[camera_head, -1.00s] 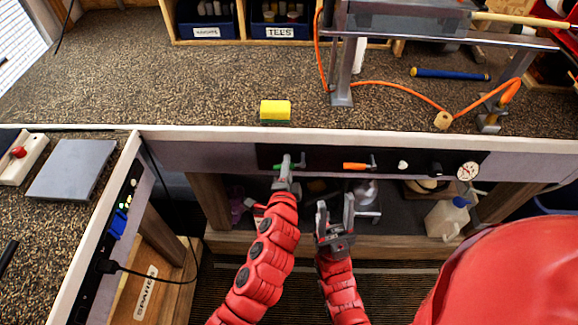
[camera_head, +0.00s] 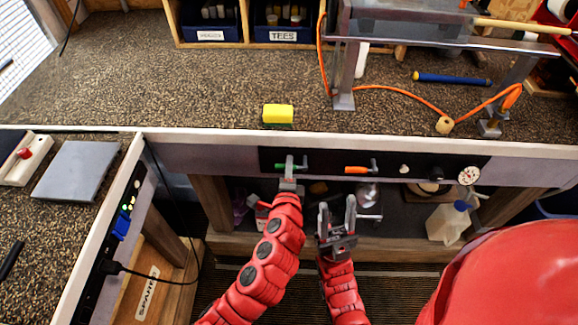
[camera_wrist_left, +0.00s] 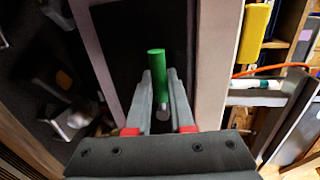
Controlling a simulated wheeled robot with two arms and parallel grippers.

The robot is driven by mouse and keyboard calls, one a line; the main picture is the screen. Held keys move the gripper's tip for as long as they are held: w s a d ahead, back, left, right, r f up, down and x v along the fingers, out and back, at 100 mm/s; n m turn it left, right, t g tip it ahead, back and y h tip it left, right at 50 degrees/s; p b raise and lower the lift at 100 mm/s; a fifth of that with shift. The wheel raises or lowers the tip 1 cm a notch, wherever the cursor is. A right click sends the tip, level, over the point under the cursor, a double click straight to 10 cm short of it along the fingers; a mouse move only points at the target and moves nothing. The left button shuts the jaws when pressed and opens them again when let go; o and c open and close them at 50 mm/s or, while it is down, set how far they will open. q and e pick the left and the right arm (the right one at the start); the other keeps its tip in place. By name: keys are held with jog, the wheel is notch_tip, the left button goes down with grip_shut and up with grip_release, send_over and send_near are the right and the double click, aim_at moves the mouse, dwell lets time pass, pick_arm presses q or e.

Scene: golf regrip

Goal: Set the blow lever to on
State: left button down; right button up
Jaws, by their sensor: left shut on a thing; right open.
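A green-handled lever (camera_head: 281,166) and an orange-handled lever (camera_head: 356,170) sit on the black panel (camera_head: 330,158) on the front of the bench. No label shows which is the blow lever. My left gripper (camera_head: 289,178) is at the green lever from below. In the left wrist view, the green handle (camera_wrist_left: 156,68) stands between the fingers of my left gripper (camera_wrist_left: 160,92), which is shut on it. My right gripper (camera_head: 337,212) is open and empty, below the panel and to the right of the left one.
A gauge (camera_head: 469,175) and a dark knob (camera_head: 436,173) are further right on the panel. A yellow sponge (camera_head: 278,113) lies on the bench top above the levers. A white jug (camera_head: 447,222) stands on the lower shelf.

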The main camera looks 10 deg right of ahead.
pick_arm(q)
jog(key=c, duration=0.8)
grip_release()
jog(key=shift+d, duration=0.1)
jog(key=v, duration=1.7)
jog(key=shift+s+r+p, duration=0.1)
jog(key=shift+s+p, duration=0.15)
jog(key=shift+p, duration=0.1)
